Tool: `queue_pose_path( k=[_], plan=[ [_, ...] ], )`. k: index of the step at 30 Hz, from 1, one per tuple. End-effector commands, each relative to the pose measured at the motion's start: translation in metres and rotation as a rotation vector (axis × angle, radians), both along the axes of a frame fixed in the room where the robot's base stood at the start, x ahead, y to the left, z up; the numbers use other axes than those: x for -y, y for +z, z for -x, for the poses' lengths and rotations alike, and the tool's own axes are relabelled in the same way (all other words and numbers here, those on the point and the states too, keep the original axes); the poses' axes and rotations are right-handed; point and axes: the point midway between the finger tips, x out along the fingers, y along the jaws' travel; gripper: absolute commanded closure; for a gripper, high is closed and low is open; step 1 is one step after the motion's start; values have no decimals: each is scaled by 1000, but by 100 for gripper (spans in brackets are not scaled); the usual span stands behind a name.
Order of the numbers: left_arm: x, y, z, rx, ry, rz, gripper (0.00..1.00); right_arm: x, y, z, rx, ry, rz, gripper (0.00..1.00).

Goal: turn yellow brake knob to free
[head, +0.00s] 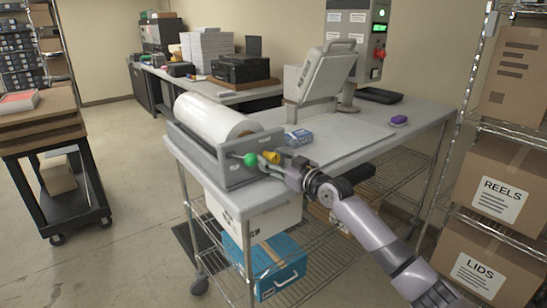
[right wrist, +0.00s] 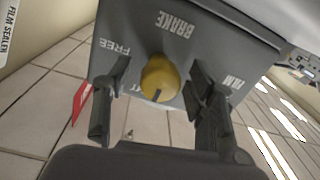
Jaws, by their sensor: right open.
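The yellow brake knob (head: 270,157) is on the end of the grey film roll holder (head: 225,168), beside a green knob (head: 250,159). In the right wrist view the yellow knob (right wrist: 160,75) sits on a grey panel (right wrist: 200,35) between the two fingers of my open right gripper (right wrist: 157,83), with a gap on each side. BRAKE and FREE read upside down; another label is partly hidden behind the knob and fingers. A dark pointer mark on the knob faces down in the picture. In the head view my right gripper (head: 284,169) is at the knob. My left gripper is out of view.
The white film roll (head: 213,118) lies in the holder on the grey table (head: 345,130). A sealing machine (head: 322,75) stands behind. A shelf with cartons (head: 492,190) is at the right.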

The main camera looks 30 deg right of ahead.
Motion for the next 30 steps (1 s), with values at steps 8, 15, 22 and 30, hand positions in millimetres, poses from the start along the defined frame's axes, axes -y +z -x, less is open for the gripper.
queue_pose_path(
  k=[8, 15, 22, 30],
  plan=[
    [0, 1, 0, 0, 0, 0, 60, -1, 0, -5, 0, 0, 1, 49],
    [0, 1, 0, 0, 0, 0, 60, -1, 0, -5, 0, 0, 1, 58],
    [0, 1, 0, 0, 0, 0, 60, -1, 0, -5, 0, 0, 1, 74],
    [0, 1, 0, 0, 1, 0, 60, 0, 0, -5, 0, 0, 1, 92]
  ],
)
